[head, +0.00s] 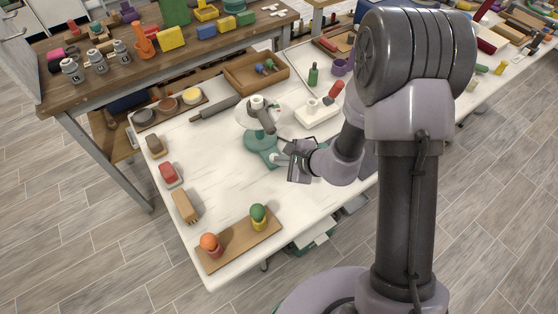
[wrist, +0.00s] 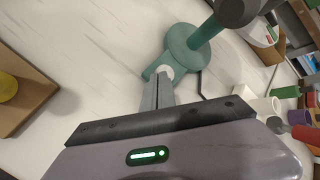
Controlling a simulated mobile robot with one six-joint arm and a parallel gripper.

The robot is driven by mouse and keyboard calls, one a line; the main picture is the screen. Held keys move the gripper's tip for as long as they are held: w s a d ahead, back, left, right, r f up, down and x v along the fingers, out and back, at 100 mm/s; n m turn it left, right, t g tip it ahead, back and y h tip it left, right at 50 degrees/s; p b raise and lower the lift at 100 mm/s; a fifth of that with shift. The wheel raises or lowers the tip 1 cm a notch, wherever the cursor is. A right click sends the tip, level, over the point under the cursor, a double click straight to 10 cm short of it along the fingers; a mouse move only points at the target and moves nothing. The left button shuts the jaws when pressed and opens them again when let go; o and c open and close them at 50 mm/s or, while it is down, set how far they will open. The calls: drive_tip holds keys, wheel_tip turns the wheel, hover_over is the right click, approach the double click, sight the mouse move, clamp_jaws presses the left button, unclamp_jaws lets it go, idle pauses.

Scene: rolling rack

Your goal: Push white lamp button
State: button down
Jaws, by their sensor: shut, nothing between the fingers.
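The lamp has a teal round base (wrist: 192,42) with a small arm that ends in a white button (wrist: 166,71). In the head view my gripper (head: 282,158) is low over the table, just right of the lamp base.
A wooden board (head: 231,248) with an orange ball and a green ball on small cups lies at the front.

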sight(263, 128)
drive_tip(key=shift+r, duration=0.55)
wheel_tip(263, 128, up, 6)
drive_tip(key=p, duration=0.4)
